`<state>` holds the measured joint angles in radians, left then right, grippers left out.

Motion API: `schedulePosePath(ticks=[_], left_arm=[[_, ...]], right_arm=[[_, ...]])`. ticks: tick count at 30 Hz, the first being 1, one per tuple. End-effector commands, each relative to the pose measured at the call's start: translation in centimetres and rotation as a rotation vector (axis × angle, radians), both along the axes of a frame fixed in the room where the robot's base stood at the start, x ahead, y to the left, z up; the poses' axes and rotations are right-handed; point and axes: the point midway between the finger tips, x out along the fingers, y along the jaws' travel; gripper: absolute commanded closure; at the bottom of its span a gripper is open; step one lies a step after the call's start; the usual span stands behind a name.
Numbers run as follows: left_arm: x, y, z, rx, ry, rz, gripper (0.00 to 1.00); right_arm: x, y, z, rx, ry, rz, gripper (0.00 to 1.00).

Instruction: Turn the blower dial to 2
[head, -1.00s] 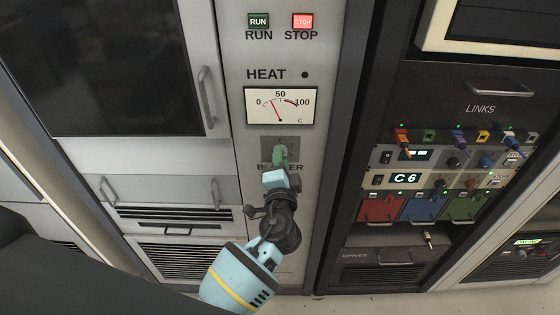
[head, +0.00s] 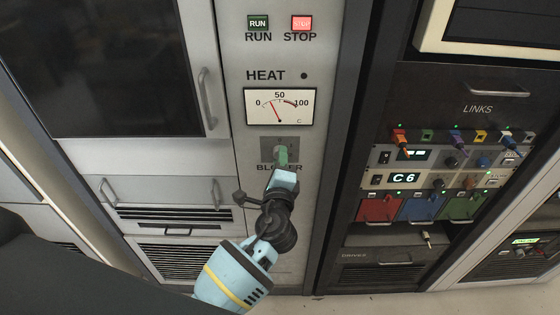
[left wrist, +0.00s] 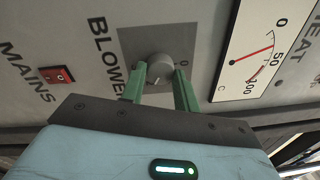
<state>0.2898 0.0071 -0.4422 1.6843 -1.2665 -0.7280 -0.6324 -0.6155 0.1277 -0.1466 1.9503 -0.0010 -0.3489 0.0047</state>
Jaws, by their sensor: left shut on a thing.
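The blower dial (left wrist: 160,68) is a round grey knob on a darker grey square plate (left wrist: 128,42), beside the BLOWER label in the left wrist view. My left gripper (left wrist: 160,76) has green fingers, one on each side of the knob, and is shut on it. In the head view my left gripper (head: 282,158) covers the knob, and only the plate (head: 267,144) shows around it. A digit 0 shows on the plate near the right finger in the left wrist view. The dial's pointer setting cannot be read clearly. My right gripper is not in view.
The HEAT meter (head: 280,106) is above the dial, with its needle left of 50. The green RUN button (head: 258,22) and lit red STOP button (head: 302,22) are at the top. A red MAINS switch (left wrist: 57,75) is near the dial. The links rack (head: 430,190) stands to the right.

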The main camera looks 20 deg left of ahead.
Motion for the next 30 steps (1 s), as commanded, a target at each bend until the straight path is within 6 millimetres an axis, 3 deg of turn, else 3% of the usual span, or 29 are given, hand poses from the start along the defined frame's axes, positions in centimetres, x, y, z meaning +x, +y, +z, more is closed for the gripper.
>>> schedulePosePath(ticks=[13, 14, 18, 30], left_arm=[[0.01, -0.03, 0.04, 0.008, 0.001, -0.001, 0.92], [0.01, -0.03, 0.04, 0.008, 0.001, -0.001, 0.65], [0.01, -0.03, 0.03, 0.007, 0.001, -0.001, 0.47], [-0.83, -0.27, -0.25, 0.006, 0.004, -0.002, 0.47]], right_arm=[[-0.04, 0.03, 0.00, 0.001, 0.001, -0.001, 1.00], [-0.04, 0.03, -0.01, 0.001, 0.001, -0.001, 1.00], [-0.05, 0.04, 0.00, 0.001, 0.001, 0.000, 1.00], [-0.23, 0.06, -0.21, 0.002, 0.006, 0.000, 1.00]])
